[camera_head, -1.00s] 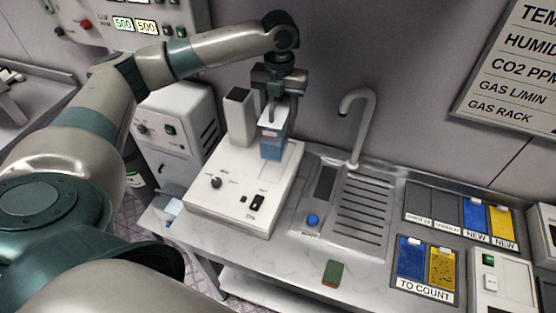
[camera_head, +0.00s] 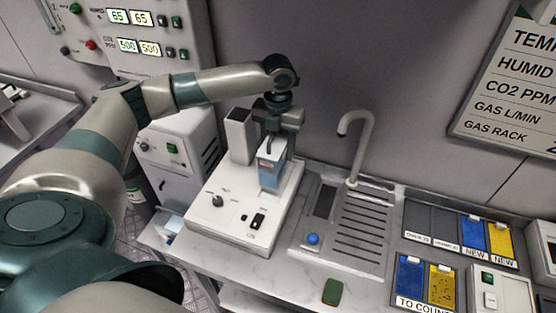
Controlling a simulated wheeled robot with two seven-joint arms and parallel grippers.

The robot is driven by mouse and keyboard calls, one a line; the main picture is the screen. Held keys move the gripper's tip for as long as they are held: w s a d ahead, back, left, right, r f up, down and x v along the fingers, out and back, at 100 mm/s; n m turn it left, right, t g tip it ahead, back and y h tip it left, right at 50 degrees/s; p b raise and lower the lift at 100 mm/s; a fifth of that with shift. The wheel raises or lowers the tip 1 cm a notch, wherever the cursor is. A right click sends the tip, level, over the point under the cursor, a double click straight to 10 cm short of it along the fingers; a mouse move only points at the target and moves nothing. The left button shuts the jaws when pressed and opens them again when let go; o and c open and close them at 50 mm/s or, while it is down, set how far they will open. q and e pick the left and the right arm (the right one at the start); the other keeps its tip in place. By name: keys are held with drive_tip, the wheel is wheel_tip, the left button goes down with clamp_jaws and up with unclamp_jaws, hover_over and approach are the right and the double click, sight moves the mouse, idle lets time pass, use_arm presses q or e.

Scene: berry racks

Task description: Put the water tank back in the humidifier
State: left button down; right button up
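The humidifier (camera_head: 232,222) is a white box on the counter with a knob and switches on its front and a tall grey-white column (camera_head: 240,137) at its back. The water tank (camera_head: 271,174) is translucent blue with a pale top. It is upright at the back right of the humidifier's top, beside the column. My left gripper (camera_head: 277,139) points down from above and is shut on the tank's upper part. The fingers partly hide the tank's top. I cannot tell whether the tank's base is fully seated. My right gripper is not in view.
A sink with a drainboard (camera_head: 357,222) and a curved tap (camera_head: 363,140) stands right of the humidifier. A green sponge (camera_head: 332,291) lies at the counter's front. Blue and yellow cards (camera_head: 440,285) sit in trays at the right. A white machine (camera_head: 178,150) stands behind left.

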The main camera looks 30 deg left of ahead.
use_arm(q)
drive_tip(key=shift+f, duration=0.8)
drive_tip(key=shift+f+p, duration=0.75)
drive_tip(key=shift+f, duration=1.1)
drive_tip(key=shift+f, duration=0.1)
drive_tip(key=c, duration=0.9)
unclamp_jaws()
drive_tip(key=shift+f, duration=0.1)
